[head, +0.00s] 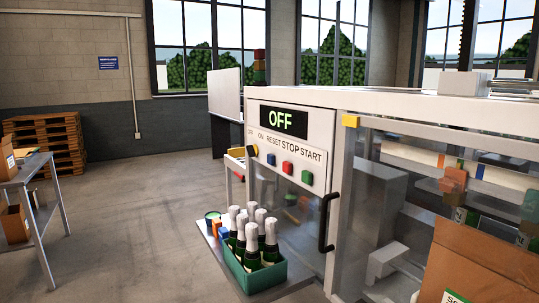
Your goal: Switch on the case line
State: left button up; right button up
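The case line is the large white machine (430,103) with clear side panels on the right. Its end panel carries a dark display (284,121) that reads OFF in green. Below it are labels that include ON, RESET, STOP and START. Under them sit a black-and-yellow control (252,150) at the left, a blue button (271,159), a red button (287,167) and a green button (307,177). The exact setting of the black-and-yellow control is too small to tell. Neither of my grippers shows in the head view.
A green crate (262,279) of foil-topped bottles stands low in front of the panel. A black door handle (327,222) juts out right of the buttons. An open cardboard box (480,265) fills the lower right. The floor (135,215) left of the machine is clear up to a table (32,168).

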aim_at(252, 150)
jog(key=i+j, duration=0.25)
jog(key=j, duration=0.15)
jog(key=i+j+z, duration=0.1)
jog(key=i+j, duration=0.45)
jog(key=j, duration=0.2)
jog(key=i+j, duration=0.25)
jog(key=j, duration=0.2)
jog(key=i+j+z, duration=0.1)
jog(key=i+j, duration=0.15)
jog(key=j, duration=0.15)
jog(key=i+j, duration=0.25)
jog(key=j, duration=0.15)
jog(key=i+j+z, duration=0.1)
jog(key=i+j, duration=0.15)
jog(key=j, duration=0.2)
jog(key=i+j, duration=0.2)
jog(key=j, duration=0.2)
